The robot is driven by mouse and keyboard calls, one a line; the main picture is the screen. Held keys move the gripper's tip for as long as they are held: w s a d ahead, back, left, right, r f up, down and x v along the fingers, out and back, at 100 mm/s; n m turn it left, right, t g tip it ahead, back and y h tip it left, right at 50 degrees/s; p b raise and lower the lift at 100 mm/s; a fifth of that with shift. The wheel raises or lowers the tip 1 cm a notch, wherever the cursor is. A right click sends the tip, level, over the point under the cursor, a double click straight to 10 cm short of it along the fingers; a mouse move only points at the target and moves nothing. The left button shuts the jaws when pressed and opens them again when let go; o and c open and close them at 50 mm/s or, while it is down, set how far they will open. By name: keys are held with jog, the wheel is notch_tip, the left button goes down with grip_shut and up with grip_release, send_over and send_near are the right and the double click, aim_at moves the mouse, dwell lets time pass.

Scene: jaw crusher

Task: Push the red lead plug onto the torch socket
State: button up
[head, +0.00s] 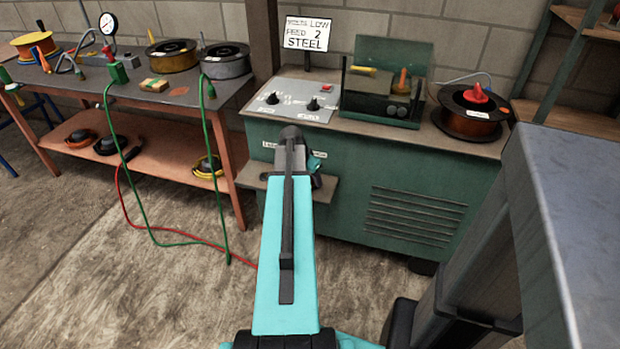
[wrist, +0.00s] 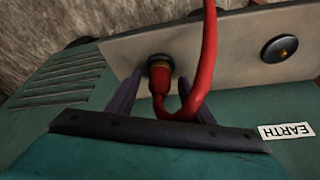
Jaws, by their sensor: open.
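The red lead plug (wrist: 159,88) shows in the wrist view with its end at a dark round socket (wrist: 160,62) on a pale panel. It looks in line with the socket and touching it; how deep it sits I cannot tell. My gripper (wrist: 160,82) is open, with one finger on each side of the plug and gaps visible. The red lead (wrist: 208,45) loops beside the right finger and runs up out of view. In the head view my arm hides the plug and socket.
A second, empty socket (wrist: 280,48) with a brass centre is on the same panel, near an EARTH label (wrist: 287,131). The green welder cabinet (head: 415,215) stands ahead. A red lead (head: 138,215) and a green lead (head: 160,243) trail to the floor from the left bench (head: 150,100).

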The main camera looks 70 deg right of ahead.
jog(key=v, duration=1.3)
jog(key=shift+a+r+p, duration=0.15)
jog(key=shift+r+p, duration=0.2)
jog(key=shift+p, duration=0.05)
jog(key=shift+w, duration=0.1)
